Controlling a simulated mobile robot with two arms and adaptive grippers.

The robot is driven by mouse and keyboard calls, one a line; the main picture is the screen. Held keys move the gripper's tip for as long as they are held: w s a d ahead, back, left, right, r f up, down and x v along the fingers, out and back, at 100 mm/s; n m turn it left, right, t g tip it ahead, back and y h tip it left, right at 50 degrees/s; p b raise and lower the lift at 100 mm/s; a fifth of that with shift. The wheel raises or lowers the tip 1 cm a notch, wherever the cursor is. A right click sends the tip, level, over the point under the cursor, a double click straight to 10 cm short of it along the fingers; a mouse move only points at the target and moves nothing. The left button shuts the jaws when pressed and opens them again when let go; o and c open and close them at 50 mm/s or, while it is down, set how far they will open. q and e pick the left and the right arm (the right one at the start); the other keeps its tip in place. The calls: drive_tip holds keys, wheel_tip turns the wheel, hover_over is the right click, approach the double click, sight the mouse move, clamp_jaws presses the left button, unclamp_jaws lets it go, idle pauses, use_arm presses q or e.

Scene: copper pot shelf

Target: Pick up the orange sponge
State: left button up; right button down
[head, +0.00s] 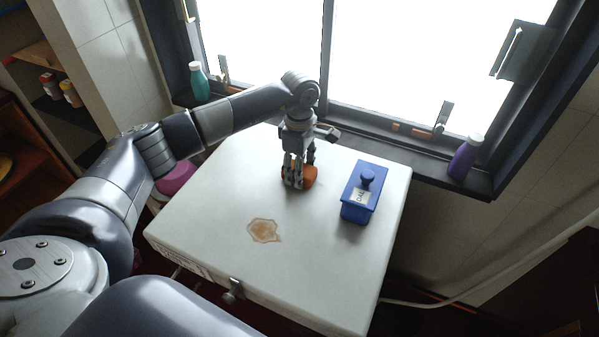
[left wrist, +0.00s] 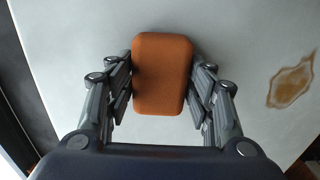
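The orange sponge (head: 308,175) lies on the white tabletop, left of the blue box. In the left wrist view the orange sponge (left wrist: 162,74) sits between the two fingers of my left gripper (left wrist: 162,85). In the head view my left gripper (head: 299,174) points down at the sponge and hides part of it. The fingers stand on both sides of the sponge; the left finger looks very close to its side, and a small gap shows on the right. My right gripper is in neither view.
A blue lidded box (head: 360,196) with a label stands right of the sponge. A brown stain (head: 264,231) marks the white tabletop (head: 210,215). A teal bottle (head: 199,82) and a purple bottle (head: 465,157) stand on the window sill. The tabletop's front is clear.

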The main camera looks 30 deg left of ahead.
use_arm(q)
drive_tip(key=shift+c, duration=0.7)
drive_tip(key=shift+w+r+b, duration=0.1)
drive_tip(key=shift+r+b, duration=0.25)
drive_tip(key=shift+r, duration=0.1)
wheel_tip(320, 180, up, 2)
drive_tip(key=shift+r+b, duration=0.15)
drive_tip(key=shift+b, duration=0.7)
drive_tip(key=s+d+b, duration=0.1)
drive_tip(key=s+d, duration=0.1)
drive_tip(key=s, duration=0.2)
drive_tip(key=s+d+r+b, duration=0.1)
drive_tip(key=s+d+b, duration=0.1)
drive_tip(key=s, duration=0.3)
drive_tip(key=s+d+b, duration=0.1)
drive_tip(key=s+d, duration=0.1)
drive_tip(key=s, duration=0.2)
drive_tip(key=shift+s+r, duration=0.35)
drive_tip(key=shift+s+d+r+b, duration=0.1)
drive_tip(key=shift+s+d+b, duration=0.2)
drive_tip(key=shift+s, duration=0.25)
drive_tip(key=shift+a, duration=0.1)
drive_tip(key=shift+c, duration=0.4)
